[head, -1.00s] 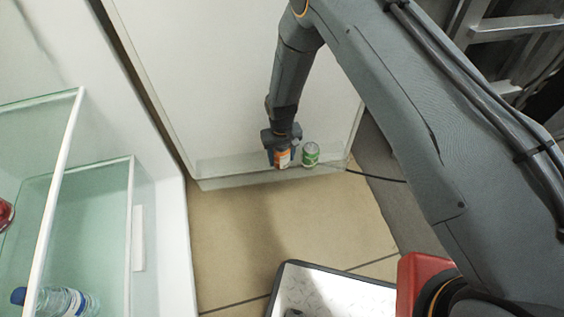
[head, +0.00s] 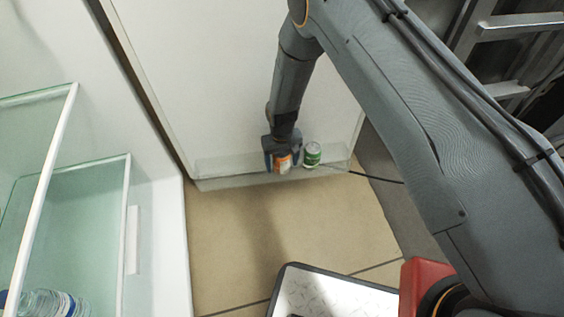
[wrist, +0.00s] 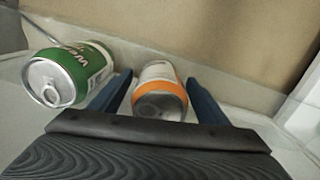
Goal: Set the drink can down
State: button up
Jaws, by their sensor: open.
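The drink can, orange and white, (head: 283,161) stands in the clear shelf on the inside of the open fridge door. In the wrist view the orange can (wrist: 160,92) sits between my two fingers, its silver top facing the camera. My gripper (head: 281,160) is open around it, and in the wrist view a gap shows between the can and the right finger. A green and white can (head: 312,154) stands just to the right of it; in the wrist view this green can (wrist: 72,74) is left of my left finger.
The clear door shelf (head: 225,172) has free room left of the orange can. The fridge door (head: 190,80) rises behind. Fridge shelves (head: 75,175) with a bottle (head: 45,302) are at the left. Tiled floor (head: 240,235) lies below.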

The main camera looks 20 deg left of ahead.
notch_tip(320, 180, up, 13)
jog(key=p, duration=0.4)
jog(key=s+d+r, duration=0.3)
jog(key=s+r, duration=0.3)
jog(key=r, duration=0.3)
jog(key=s+d+r, duration=0.3)
jog(key=s+r, duration=0.2)
jog(key=r, duration=0.4)
jog(key=s+d+r, duration=0.3)
jog(key=s+r, duration=0.3)
jog(key=r, duration=0.3)
jog(key=s+d+r, duration=0.3)
jog(key=s+d, duration=0.3)
jog(key=s, duration=0.2)
jog(key=shift+s+d+r+y, duration=0.2)
jog(key=shift+s+r+y, duration=0.1)
jog(key=shift+r, duration=0.1)
